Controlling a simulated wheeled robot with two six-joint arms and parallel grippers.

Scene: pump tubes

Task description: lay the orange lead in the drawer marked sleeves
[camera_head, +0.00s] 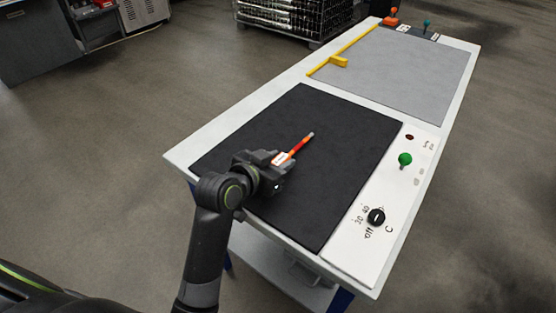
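The orange lead (295,148) is a thin orange stick with a pale patch near its lower end and a grey tip at the upper right. My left gripper (277,161) is over the black mat (340,140) and appears shut on the lead's lower left end. The lead points up and to the right, away from the gripper. I cannot tell how far it is above the mat. No drawer marked sleeves can be made out in this view. My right gripper is not in view.
The white table (245,113) has a control strip at right with a green knob (405,159) and a black dial (376,216). A yellow bar (343,50) edges the grey mat (420,75). An orange-red lever (392,15) and teal lever (427,24) stand at the far end.

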